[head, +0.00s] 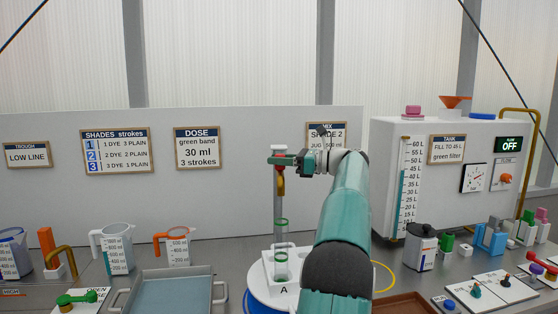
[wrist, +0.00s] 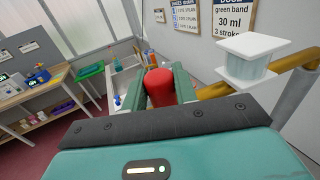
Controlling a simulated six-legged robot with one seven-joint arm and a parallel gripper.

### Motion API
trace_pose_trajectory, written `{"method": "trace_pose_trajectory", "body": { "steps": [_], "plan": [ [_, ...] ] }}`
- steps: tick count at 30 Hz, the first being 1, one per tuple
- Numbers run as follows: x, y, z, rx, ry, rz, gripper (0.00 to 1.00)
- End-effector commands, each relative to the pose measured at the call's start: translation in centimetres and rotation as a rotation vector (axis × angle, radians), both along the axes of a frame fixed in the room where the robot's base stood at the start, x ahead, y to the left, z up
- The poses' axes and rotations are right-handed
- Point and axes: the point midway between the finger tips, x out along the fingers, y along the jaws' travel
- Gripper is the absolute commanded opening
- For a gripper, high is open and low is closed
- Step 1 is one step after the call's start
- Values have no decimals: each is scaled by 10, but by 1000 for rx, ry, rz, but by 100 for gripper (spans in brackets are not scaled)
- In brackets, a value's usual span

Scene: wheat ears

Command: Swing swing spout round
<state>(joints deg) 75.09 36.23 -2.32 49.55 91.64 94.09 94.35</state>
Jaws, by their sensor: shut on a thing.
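My gripper (head: 290,160) is raised over the back of the bench, at the top of a slim upright grey column. In the wrist view my gripper (wrist: 159,88) is shut on a rounded red grip (wrist: 158,86). A brass spout (head: 281,184) hangs at the column top, with its open end pointing down. How the red grip joins the spout is hidden by my fingers. A clear green-banded cylinder (head: 281,263) stands below the spout.
The cylinder is at a white stand marked A (head: 262,291). Measuring jugs (head: 117,250) and a blue tray (head: 172,300) are left. A dark-lidded canister (head: 422,247) and the white tank (head: 392,160) are right. The sign wall (head: 240,135) is close behind.

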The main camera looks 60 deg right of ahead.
Motion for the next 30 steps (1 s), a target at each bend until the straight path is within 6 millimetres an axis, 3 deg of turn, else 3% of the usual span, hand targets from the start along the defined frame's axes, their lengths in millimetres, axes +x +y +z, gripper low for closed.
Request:
{"method": "trace_pose_trajectory", "body": {
  "steps": [14, 15, 17, 30],
  "plan": [
    [0, 3, 4, -4, -5, 10, 0],
    [0, 3, 4, -4, -5, 10, 36],
    [0, 3, 3, -3, -4, 9, 48],
    [-13, -3, 2, -3, -2, 6, 50]
  ]
}}
